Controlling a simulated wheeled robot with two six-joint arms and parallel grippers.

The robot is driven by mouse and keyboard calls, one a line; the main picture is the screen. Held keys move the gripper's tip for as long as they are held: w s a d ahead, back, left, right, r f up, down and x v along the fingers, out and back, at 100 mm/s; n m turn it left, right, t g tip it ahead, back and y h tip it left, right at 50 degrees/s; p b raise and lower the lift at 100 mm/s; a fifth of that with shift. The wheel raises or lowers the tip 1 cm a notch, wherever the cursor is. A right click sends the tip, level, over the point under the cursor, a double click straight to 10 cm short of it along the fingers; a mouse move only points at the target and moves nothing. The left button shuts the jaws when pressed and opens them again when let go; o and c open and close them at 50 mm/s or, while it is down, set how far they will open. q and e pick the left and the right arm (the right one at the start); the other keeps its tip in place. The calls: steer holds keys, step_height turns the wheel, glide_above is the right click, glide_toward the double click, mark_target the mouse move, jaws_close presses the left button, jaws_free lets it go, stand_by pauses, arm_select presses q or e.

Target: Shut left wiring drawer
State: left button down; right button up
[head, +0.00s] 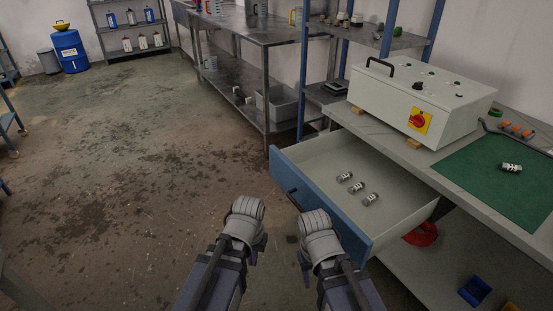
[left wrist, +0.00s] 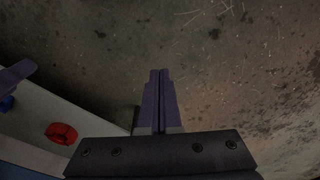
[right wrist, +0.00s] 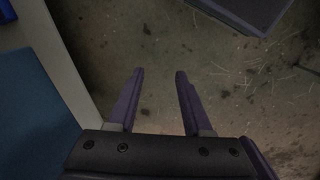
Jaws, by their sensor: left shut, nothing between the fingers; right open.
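The drawer under the bench stands pulled out, with a blue front (head: 330,212) and a pale interior (head: 318,158). Several small grey cylinders with pale bands (head: 344,177) lie inside it. A dark handle (head: 294,197) shows on the front. My left gripper (head: 257,254) is shut and empty, apart from the drawer, over the floor to its left; its closed fingers show in the left wrist view (left wrist: 160,75). My right gripper (head: 306,258) hangs close before the near end of the drawer front, whether touching I cannot tell. Its fingers are apart and empty in the right wrist view (right wrist: 160,73).
A white control box (head: 420,98) with a red knob and a green mat (head: 500,175) are on the bench. A red coil (head: 422,235) and a blue bin (head: 474,291) lie on the shelf below. The floor (head: 150,170) to the left is clear.

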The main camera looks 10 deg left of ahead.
mark_target(281, 180)
arm_select(q)
steer(key=w+r+n+t+h+p, duration=0.1)
steer(key=w+r+n+t+p, duration=0.25)
steer(key=w+r+p, duration=0.5)
steer(key=w+r+n+t+h+p, duration=0.1)
steer(key=w+r+n+t+p, duration=0.35)
steer(key=r, duration=0.75)
arm_select(e)
step_height(281, 180, up, 16)
steer(key=p, duration=0.1)
arm_select(q)
steer(key=shift+m+g, duration=0.3)
steer(key=shift+g, duration=0.3)
steer(key=shift+w+d+f+b, duration=0.85)
steer(key=shift+w+f+b, duration=0.45)
steer(key=shift+w, duration=0.2)
steer(key=shift+w+d+f+b, duration=0.9)
steer(key=shift+w+f+b, duration=0.45)
steer(key=shift+w, duration=0.15)
steer(key=shift+w+d+f+b, duration=0.85)
steer(key=shift+w+f+b, duration=0.45)
steer(key=shift+w, duration=0.2)
arm_select(e)
step_height(281, 180, down, 8)
steer(key=shift+r, duration=0.1)
arm_select(q)
steer(key=shift+w, duration=0.1)
